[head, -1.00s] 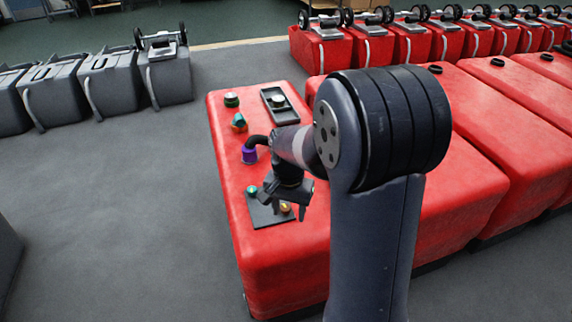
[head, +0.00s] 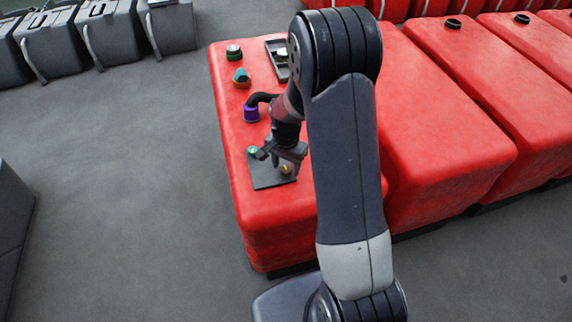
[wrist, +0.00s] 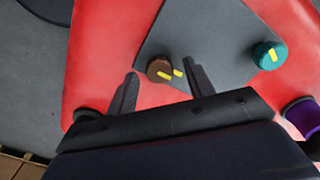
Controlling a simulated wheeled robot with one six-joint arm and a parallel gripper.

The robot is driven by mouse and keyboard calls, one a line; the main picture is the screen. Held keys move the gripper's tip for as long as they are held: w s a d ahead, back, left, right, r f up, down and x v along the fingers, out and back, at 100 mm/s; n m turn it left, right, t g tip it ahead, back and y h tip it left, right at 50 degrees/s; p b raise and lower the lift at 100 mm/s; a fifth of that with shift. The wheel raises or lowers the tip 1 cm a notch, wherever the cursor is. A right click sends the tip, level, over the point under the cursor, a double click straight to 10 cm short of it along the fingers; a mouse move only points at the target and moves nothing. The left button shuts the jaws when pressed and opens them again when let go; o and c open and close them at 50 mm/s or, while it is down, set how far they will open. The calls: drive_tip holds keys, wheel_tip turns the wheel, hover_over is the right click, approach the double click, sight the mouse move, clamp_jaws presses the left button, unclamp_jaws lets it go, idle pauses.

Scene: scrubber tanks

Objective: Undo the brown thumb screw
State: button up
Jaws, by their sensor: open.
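The brown thumb screw (head: 286,169) stands on a dark grey plate (head: 266,182) on top of the near red tank. In the wrist view, the brown screw (wrist: 158,67) shows a yellow mark on it and another yellow mark close beside it. My gripper (head: 279,161) is open over the plate, close to the screw. In the wrist view, the fingertips of my gripper (wrist: 160,70) lie on either side of the screw; I cannot tell whether they are level with it or above it. Nothing is held.
A teal screw (wrist: 269,54) with a yellow mark sits on the same plate. A purple fitting (head: 251,114) with a black elbow, a teal and orange valve (head: 241,78), a green-based cap (head: 234,52) and a black tray (head: 273,46) lie beyond. More red tanks (head: 440,110) stand right.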

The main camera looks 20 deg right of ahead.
drive_tip(key=shift+f, duration=0.25)
drive_tip(key=shift+c, duration=0.4)
drive_tip(key=c, duration=0.9)
